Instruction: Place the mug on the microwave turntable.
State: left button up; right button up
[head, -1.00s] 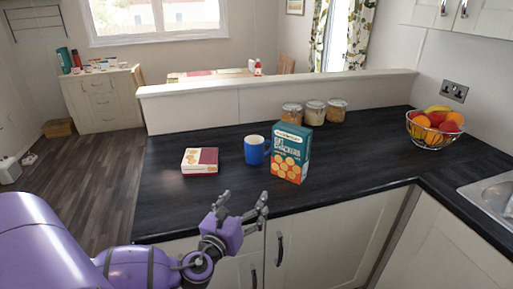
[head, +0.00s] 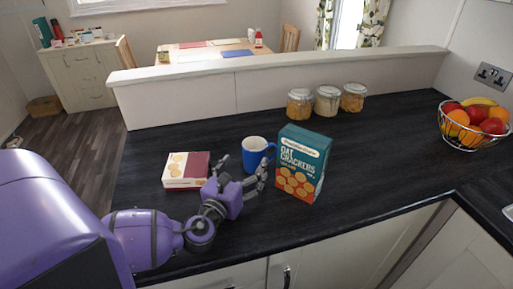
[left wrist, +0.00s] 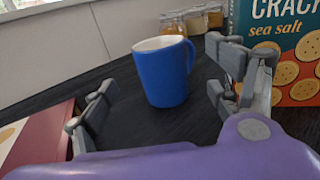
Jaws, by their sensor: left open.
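The blue mug (head: 256,155) with a white inside stands upright on the dark counter, between a small box and a cracker box. In the left wrist view the mug (left wrist: 165,75) is ahead of the fingers, its handle towards the right. My left gripper (head: 243,172) is open and empty, just in front of the mug on the near side. In the left wrist view its fingers (left wrist: 170,98) spread to either side of the mug's line, apart from it. No microwave or turntable is in view. My right gripper is not in view.
An oat crackers box (head: 304,164) stands close right of the mug, near the right finger. A flat red and white box (head: 186,171) lies to the left. Several jars (head: 327,99) stand behind. A fruit basket (head: 474,126) is at right; the counter between is clear.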

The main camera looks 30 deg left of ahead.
aim_at(259, 142)
pick_arm(q)
jog(key=shift+w+a+r, duration=0.1)
jog(key=shift+w+r, duration=0.05)
jog(key=shift+w, duration=0.45)
jog(key=shift+w+a+r, duration=0.1)
jog(key=shift+w, duration=0.5)
jog(key=w, duration=0.3)
jog(key=w+a, duration=0.1)
jog(key=w, duration=0.1)
jog(key=shift+w+f+p, duration=0.15)
jog(key=shift+w+p, duration=0.05)
jog(key=shift+p, duration=0.15)
jog(key=shift+s, duration=0.1)
jog(key=shift+c, duration=0.2)
jog(key=c, duration=1.8)
jog(key=shift+r, duration=0.2)
